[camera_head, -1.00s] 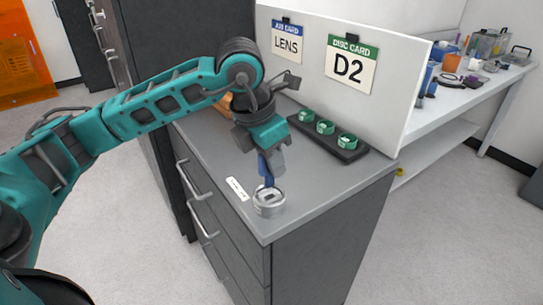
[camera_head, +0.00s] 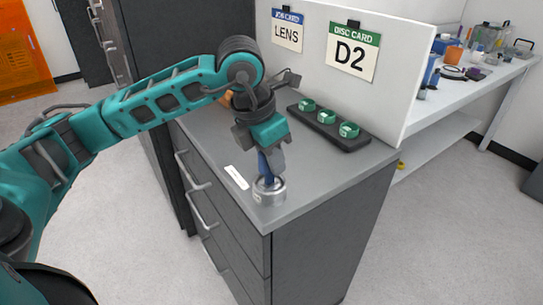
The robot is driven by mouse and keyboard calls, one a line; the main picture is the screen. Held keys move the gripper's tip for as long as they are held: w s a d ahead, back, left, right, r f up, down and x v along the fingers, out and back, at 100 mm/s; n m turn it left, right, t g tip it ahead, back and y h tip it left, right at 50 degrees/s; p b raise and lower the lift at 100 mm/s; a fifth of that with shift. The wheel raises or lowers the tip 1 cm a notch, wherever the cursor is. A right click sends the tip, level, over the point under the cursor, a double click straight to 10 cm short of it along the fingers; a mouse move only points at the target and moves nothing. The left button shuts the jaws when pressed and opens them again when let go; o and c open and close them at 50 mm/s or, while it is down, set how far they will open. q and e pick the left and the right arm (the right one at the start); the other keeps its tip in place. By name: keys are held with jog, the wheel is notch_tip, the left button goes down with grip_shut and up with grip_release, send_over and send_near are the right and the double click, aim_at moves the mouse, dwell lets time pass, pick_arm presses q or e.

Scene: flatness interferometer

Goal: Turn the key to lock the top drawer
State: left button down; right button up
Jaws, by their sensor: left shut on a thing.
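My left gripper (camera_head: 270,162) points down over the front corner of the grey cabinet top. It is shut on a blue-handled key (camera_head: 264,168). The key's lower end meets the round silver lock (camera_head: 270,196) on the cabinet top; how deep it sits is hidden. A white label strip (camera_head: 236,177) lies left of the lock. The drawers show on the cabinet's left face, and the top drawer (camera_head: 203,172) looks closed. My right gripper is not in view.
A black tray (camera_head: 352,144) with green rings stands behind the lock, before a white panel (camera_head: 305,62) with a LENS card (camera_head: 287,30) and a D2 card (camera_head: 352,50). A white bench (camera_head: 450,100) with various items stands at right. The cabinet top around the lock is clear.

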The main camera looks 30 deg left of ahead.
pick_arm(q)
jog(key=shift+f+b, duration=1.15)
jog(key=shift+f, duration=0.15)
dwell(0.4)
jog(key=shift+a+n+y, duration=0.1)
jog(key=shift+n+y, duration=0.4)
jog(key=shift+n, duration=1.8)
jog(key=shift+n+y, duration=0.4)
jog(key=shift+n, duration=0.7)
jog(key=shift+a+n+y, duration=0.1)
jog(key=shift+n+y, duration=0.4)
jog(key=shift+n, duration=1.2)
